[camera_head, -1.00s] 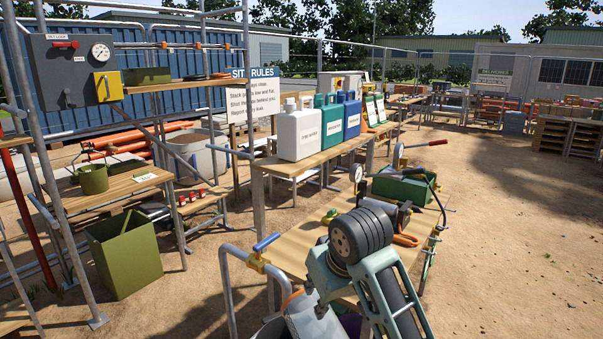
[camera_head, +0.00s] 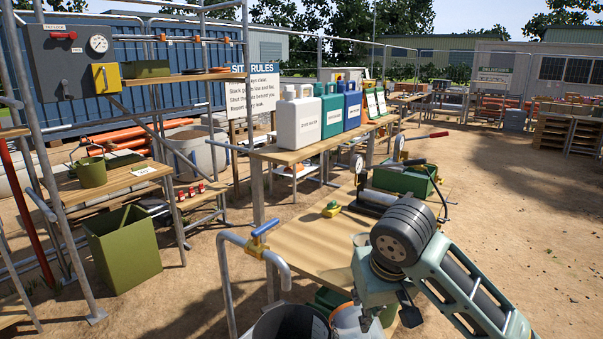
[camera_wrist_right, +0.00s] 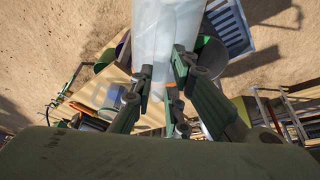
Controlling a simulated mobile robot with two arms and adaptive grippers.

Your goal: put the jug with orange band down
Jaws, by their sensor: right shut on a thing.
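My right gripper (camera_head: 388,316) comes in from the right, low in the head view, in front of the workbench. It is shut on a pale jug. In the right wrist view the pale jug (camera_wrist_right: 165,40) extends up from between the fingers (camera_wrist_right: 160,92), with a small orange patch near the grip. In the head view a pale rounded body with an orange edge (camera_head: 346,319) shows at the bottom, left of the fingers; most of it is hidden or cut off. My left gripper is not in view.
The wooden workbench (camera_head: 300,238) has bare surface at its left and middle. A green machine (camera_head: 400,180) stands at its back. A pipe with a blue-handled valve (camera_head: 262,240) rises in front. A dark bucket (camera_head: 290,325) is at the bottom. White, teal and blue jugs (camera_head: 300,122) stand on a shelf.

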